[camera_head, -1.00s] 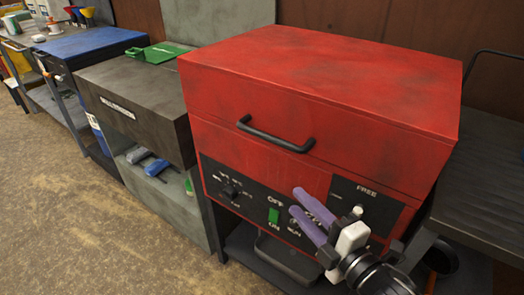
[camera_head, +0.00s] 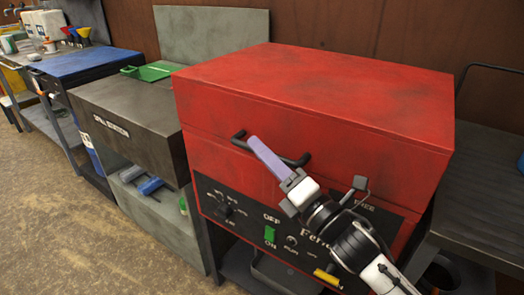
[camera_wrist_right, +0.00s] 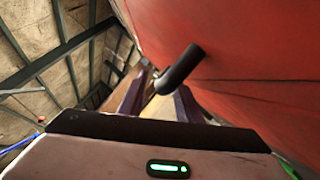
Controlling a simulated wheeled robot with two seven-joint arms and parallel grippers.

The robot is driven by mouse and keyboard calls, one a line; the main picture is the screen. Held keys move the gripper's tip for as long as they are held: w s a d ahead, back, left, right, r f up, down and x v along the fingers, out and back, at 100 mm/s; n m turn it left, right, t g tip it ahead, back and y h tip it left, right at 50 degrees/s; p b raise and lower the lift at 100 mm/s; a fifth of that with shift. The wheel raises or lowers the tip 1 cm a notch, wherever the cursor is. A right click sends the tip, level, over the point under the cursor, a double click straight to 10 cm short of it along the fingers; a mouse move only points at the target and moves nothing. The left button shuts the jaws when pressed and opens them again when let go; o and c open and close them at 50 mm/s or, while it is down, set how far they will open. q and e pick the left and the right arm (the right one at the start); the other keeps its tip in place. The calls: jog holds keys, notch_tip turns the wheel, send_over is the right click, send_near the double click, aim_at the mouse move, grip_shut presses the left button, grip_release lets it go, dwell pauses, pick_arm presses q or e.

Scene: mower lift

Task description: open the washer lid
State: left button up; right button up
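The red washer (camera_head: 310,82) stands at centre right with its lid down. A black bar handle (camera_head: 293,161) is on the lid's front, and it also shows in the right wrist view (camera_wrist_right: 180,70). My right gripper (camera_head: 256,146) is at the handle, its purple finger crossing in front of the handle's left part. In the right wrist view its two fingers (camera_wrist_right: 158,100) are spread, with the handle's end near the gap between them. I cannot tell whether they touch it. My left gripper is not in view.
A black control panel (camera_head: 232,212) with a green switch sits below the lid. A dark grey station (camera_head: 125,105) with a green tray (camera_head: 147,71) stands to the left, a blue-topped bench (camera_head: 85,62) beyond. A dark table (camera_head: 485,200) stands at the right.

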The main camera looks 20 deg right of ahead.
jog(key=shift+w+a, duration=0.15)
jog(key=shift+w, duration=0.25)
jog(key=shift+c, duration=0.4)
grip_shut()
jog(key=shift+r, duration=0.1)
